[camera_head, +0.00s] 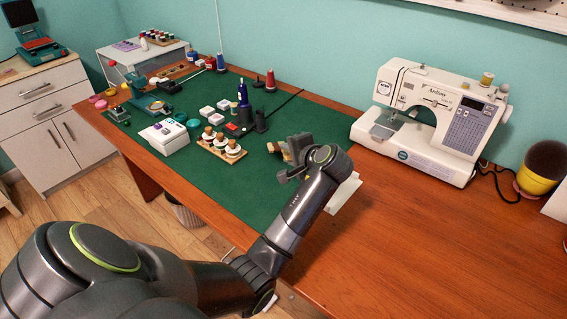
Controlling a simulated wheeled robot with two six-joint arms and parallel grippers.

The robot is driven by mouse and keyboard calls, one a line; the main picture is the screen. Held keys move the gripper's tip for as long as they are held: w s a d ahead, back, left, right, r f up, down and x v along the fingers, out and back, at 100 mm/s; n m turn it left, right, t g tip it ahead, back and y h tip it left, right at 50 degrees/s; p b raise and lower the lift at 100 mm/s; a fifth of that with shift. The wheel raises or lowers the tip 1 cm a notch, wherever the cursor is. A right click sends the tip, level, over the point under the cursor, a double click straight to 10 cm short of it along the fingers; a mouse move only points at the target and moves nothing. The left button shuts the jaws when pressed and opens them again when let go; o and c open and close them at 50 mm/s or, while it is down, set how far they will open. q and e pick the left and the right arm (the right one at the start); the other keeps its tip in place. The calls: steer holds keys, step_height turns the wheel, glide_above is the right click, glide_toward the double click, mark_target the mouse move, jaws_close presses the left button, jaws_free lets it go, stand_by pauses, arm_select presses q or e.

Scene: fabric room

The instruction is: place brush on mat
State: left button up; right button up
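The green mat (220,182) covers the left and middle of the wooden table. My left arm reaches in from the lower left. Its gripper (287,160) is over the right part of the mat, and the wrist hides part of it, so I cannot tell whether it is open or shut. A small tan piece (281,148) shows beside the fingers; it may be part of the brush, but I cannot tell whether it is held or touches the mat. No other brush can be made out. My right gripper is not in view.
A sewing machine (430,118) stands at the back right, beside a yellow and black round item (541,167). A wooden rack with white-based pieces (222,147), a white box (165,136) and a blue bottle (243,95) stand on the mat. The table's front right is clear.

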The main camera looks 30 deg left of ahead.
arm_select(q)
steer(key=p+v, duration=0.4)
steer(key=v, duration=0.2)
steer(key=shift+d+r, duration=0.15)
step_height(320, 180, up, 7)
steer(key=s+d+p, duration=0.1)
steer(key=d+p, duration=0.1)
steer(key=p, duration=0.7)
steer(key=shift+d+r, duration=0.2)
steer(key=shift+s+f, duration=0.1)
